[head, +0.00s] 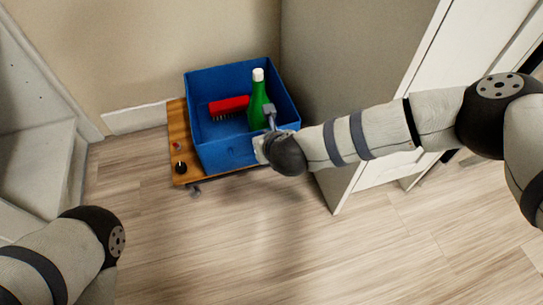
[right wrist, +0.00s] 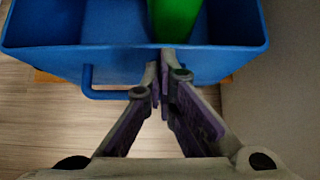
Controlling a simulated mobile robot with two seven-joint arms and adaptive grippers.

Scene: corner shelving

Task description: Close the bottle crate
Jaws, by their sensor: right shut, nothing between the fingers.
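The blue open-topped crate (head: 225,153) stands on a wooden board in the corner. A green bottle (head: 257,100) with a white cap stands inside it, and a red brush (head: 229,105) is beside the bottle. In the right wrist view the crate's front wall (right wrist: 115,60) has a blue bar handle (right wrist: 110,95). My right gripper (head: 269,112) is at the crate's front right edge. My left gripper is out of view.
White shelving (head: 35,150) is at the left, and a white door or panel (head: 415,100) is at the right. The wooden floor (head: 230,240) in front is clear.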

